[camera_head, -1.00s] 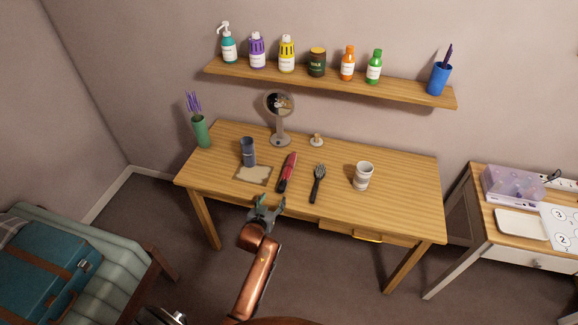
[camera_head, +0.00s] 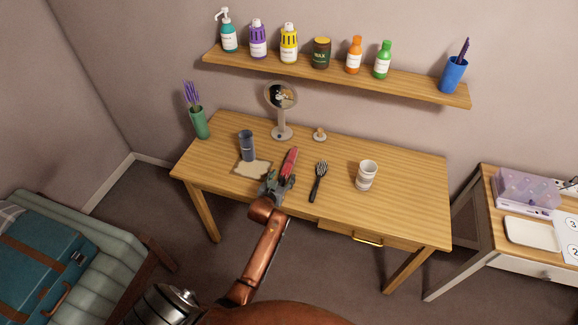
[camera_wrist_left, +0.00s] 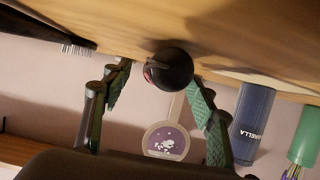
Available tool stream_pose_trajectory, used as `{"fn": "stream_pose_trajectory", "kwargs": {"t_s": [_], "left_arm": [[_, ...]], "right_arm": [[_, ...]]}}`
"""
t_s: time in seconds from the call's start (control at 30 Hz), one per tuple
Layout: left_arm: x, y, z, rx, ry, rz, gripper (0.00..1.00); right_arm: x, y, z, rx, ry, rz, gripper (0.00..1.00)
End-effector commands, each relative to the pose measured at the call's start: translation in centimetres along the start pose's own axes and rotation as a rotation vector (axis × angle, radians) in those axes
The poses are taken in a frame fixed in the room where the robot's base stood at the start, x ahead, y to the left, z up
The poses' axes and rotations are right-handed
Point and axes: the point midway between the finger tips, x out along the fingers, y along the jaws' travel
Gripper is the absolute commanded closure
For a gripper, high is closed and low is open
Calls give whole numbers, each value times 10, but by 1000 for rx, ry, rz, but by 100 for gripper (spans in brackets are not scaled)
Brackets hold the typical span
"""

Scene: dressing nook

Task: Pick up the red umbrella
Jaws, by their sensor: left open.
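The folded red umbrella (camera_head: 290,162) lies on the wooden table, its far end pointing toward the round mirror. My left gripper (camera_head: 277,182) is at the umbrella's near end and hides that part in the head view. In the left wrist view the open left gripper (camera_wrist_left: 155,95) has one finger on each side of the umbrella's dark round end (camera_wrist_left: 169,69), with a sliver of red beside it. I cannot tell whether the fingers touch it. My right gripper is not in view.
A dark hairbrush (camera_head: 318,181) lies just right of the umbrella. A blue-grey cylinder (camera_head: 247,146) and a beige mat (camera_head: 252,170) are to the left. A white cup (camera_head: 366,175) stands farther right, and the mirror (camera_head: 281,97) stands behind. The table's right part is clear.

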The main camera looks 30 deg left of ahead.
Motion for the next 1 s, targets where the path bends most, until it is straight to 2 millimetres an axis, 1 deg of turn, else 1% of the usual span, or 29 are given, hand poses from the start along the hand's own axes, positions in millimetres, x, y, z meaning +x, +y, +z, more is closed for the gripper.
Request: {"fn": "stream_pose_trajectory", "kwargs": {"t_s": [0.03, 0.1, 0.2, 0.33, 0.47, 0.77, 1.0], "left_arm": [[9, -1, -1, 1, 0, 1, 47], [18, 1, 1, 1, -1, 2, 47], [25, 1, 0, 1, -2, 2, 47], [27, 2, 0, 1, -1, 3, 47], [26, 2, -1, 2, -1, 3, 48], [26, 2, 0, 2, -1, 3, 68], [26, 2, 0, 2, -1, 3, 85]], "right_arm": [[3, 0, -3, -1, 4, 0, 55], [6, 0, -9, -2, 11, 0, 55], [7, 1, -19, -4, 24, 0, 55], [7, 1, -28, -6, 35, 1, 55], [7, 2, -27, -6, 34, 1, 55], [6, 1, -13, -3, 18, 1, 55], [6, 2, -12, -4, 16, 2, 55]]}}
